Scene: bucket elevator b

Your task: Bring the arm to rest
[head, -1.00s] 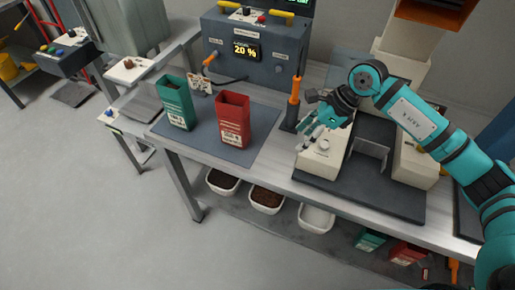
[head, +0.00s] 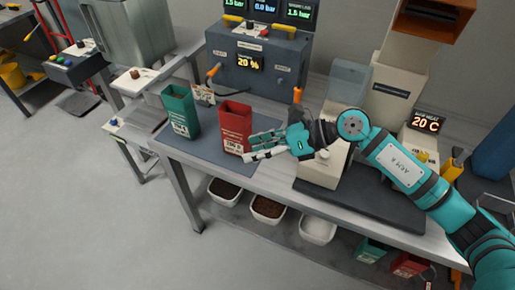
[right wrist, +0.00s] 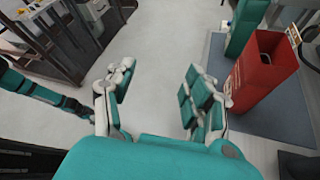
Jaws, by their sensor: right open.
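My right arm (head: 400,168) reaches in from the right over the bench in the head view. My right gripper (head: 252,147) is open and empty, its fingers pointing left, just in front of the red bag (head: 235,127). In the right wrist view the fingers (right wrist: 155,100) are spread apart, with only grey floor between them. The red bag stands upright to the right of the fingers there (right wrist: 265,75); the gap between them is hard to judge.
A green bag (head: 180,112) stands on the dark mat (head: 210,155) left of the red bag. Behind is a control box (head: 250,70) reading 20 %. A machine (head: 325,165) sits under my arm. Tubs (head: 267,207) are on the lower shelf.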

